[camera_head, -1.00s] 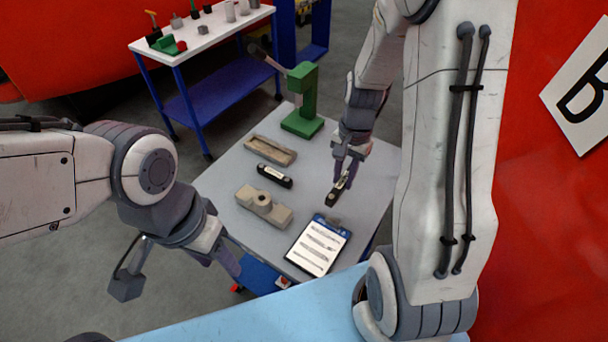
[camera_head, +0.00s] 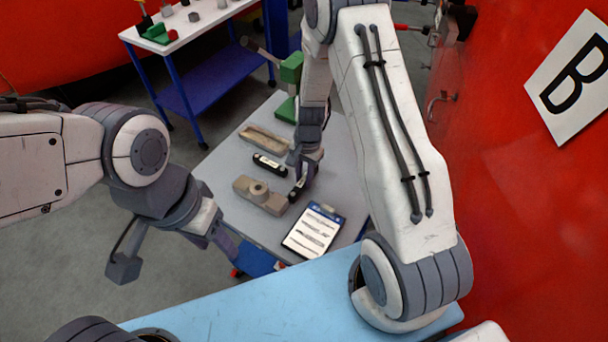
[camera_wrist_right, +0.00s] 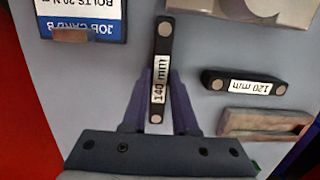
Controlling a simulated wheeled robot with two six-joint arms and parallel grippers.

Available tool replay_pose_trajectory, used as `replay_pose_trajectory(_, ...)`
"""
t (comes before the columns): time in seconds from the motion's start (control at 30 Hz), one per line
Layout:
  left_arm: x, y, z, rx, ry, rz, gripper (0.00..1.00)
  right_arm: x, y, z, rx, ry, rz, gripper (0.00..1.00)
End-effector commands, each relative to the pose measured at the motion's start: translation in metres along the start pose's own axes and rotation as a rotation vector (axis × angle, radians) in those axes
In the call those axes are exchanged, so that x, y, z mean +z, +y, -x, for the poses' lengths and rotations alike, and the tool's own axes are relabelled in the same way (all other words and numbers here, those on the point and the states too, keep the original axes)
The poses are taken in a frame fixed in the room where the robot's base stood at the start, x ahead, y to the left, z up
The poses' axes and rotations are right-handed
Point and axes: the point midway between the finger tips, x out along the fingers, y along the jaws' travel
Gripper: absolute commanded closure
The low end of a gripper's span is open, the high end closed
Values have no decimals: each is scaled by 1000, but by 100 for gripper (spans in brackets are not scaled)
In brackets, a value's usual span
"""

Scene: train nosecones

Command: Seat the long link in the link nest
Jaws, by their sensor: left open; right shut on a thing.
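The long link, a black bar labelled 140 mm (camera_wrist_right: 160,75), is between the fingers of my right gripper (camera_wrist_right: 158,108). It points away from the gripper, with a round pale spot near each end. In the head view the right gripper (camera_head: 303,178) holds the link (camera_head: 296,190) beside the right end of a tan block with a round boss (camera_head: 250,187). I cannot tell its height above the table. A tan tray with a long recess (camera_head: 263,139), apparently the link nest, lies farther back; it also shows in the wrist view (camera_wrist_right: 240,123). My left gripper (camera_head: 228,245) is open and empty at the table's left front.
A shorter black link labelled 120 mm (camera_head: 269,165) lies between the tray and the block. A clipboard (camera_head: 313,231) lies at the front of the grey table (camera_head: 222,160). A green press (camera_head: 290,75) stands at the back. A white-topped cart (camera_head: 205,22) is behind.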

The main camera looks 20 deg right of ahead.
Motion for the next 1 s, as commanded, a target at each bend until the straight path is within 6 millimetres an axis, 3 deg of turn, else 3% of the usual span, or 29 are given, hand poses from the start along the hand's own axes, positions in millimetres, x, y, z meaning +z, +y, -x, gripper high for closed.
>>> replay_pose_trajectory(0.23,0,0,-3,0,0,0,50,0,0,-4,0,0,0,100)
replay_pose_trajectory(0.27,0,0,-3,0,0,0,50,0,0,-4,0,-1,0,69)
replay_pose_trajectory(0.33,0,0,-2,0,0,0,50,0,0,-3,0,-1,0,43)
replay_pose_trajectory(0.77,0,0,-1,0,0,0,50,0,0,5,-2,0,0,43)
replay_pose_trajectory(1.0,1,-1,-11,0,0,-1,50,-1,-1,48,-6,5,1,43)
